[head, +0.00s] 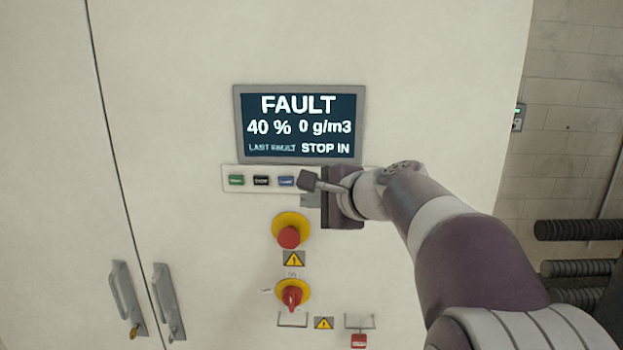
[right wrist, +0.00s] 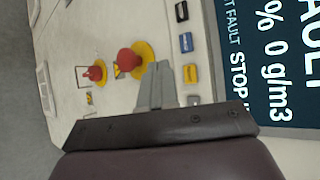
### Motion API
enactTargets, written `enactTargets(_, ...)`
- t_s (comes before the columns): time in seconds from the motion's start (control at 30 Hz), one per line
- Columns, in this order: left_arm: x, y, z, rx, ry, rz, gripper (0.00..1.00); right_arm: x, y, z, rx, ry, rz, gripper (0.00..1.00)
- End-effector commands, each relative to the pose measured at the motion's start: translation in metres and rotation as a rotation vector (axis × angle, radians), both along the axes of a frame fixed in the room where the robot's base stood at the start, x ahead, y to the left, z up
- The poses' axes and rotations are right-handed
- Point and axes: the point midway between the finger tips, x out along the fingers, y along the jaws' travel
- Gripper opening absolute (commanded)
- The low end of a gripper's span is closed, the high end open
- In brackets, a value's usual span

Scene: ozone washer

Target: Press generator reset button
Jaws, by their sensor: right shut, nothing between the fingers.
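The generator's front panel carries a row of buttons below the screen: green (head: 236,180), black (head: 261,181) and blue (head: 286,181). The small labels are too blurred to read, so I cannot tell which is reset. The right wrist view also shows the blue button (right wrist: 186,42) and a yellow button (right wrist: 190,74), which my gripper hides in the head view. My right gripper (head: 308,181) is shut and empty, its fingertips (right wrist: 163,68) in front of the panel near the blue and yellow buttons. I cannot tell whether they touch it. My left gripper is not in view.
The screen (head: 299,124) reads FAULT, 40 %, 0 g/m3, STOP IN. Below the buttons are a red emergency stop (head: 289,236) on yellow and a red rotary switch (head: 291,296). Door handles (head: 127,298) stand out at the lower left. Ribbed pipes (head: 578,230) lie at right.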

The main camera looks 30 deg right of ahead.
Motion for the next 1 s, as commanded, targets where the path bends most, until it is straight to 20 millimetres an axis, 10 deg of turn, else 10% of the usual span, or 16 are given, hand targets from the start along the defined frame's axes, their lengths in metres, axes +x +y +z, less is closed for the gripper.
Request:
enactTargets(0.4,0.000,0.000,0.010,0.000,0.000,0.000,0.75,0.036,-0.022,0.001,-0.001,0.000,0.000,0.00)
enactTargets(1.0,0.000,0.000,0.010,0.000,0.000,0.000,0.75,0.038,-0.023,0.000,-0.001,0.000,0.000,0.00)
